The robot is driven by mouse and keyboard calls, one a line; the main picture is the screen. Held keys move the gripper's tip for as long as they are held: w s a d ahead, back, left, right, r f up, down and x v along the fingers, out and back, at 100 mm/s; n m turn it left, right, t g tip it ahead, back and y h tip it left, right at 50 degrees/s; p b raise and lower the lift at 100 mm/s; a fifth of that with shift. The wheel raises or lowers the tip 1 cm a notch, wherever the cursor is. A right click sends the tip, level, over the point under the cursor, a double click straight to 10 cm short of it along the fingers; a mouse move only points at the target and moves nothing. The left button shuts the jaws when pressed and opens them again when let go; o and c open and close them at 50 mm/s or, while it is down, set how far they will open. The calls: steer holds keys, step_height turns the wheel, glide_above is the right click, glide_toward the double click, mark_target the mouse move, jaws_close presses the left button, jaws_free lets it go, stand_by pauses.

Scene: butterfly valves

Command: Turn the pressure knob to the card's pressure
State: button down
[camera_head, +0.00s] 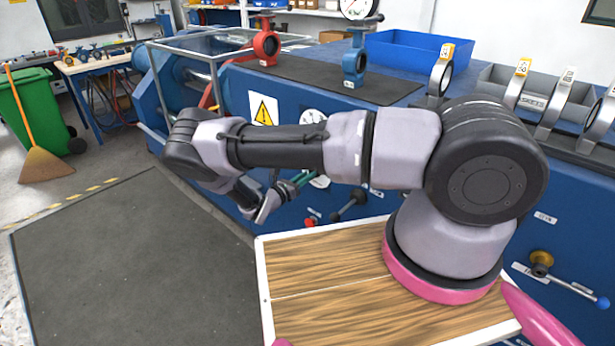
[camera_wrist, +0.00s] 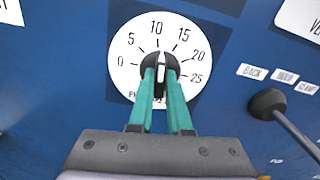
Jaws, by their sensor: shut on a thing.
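The pressure knob (camera_wrist: 160,62) is black with a white pointer line, on a round white dial (camera_wrist: 125,72) marked 0 to 25. The pointer stands nearly upright, between 10 and 15 and closer to 10. My gripper (camera_wrist: 160,85) has its two teal fingers shut on the knob from below, hiding part of the dial's lower lettering. In the head view my gripper (camera_head: 300,180) is at the front of the blue bench, with the dial (camera_head: 320,182) partly hidden behind it. I cannot make out a card with a readable pressure.
A black-knobbed lever (camera_wrist: 268,103) is right of the dial, below small labels. In the head view, a red-knobbed lever (camera_head: 310,220) is close below my gripper. Valves, including a red one (camera_head: 266,45) and a blue one (camera_head: 355,62), stand on the bench top.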

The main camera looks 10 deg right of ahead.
steer(key=shift+a+f+m, duration=0.1)
steer(key=shift+m, duration=9.6)
steer(key=c, duration=0.9)
jaws_free()
steer(key=shift+o, duration=0.2)
steer(key=v, duration=1)
steer(key=shift+s+a, duration=0.25)
steer(key=shift+a, duration=0.05)
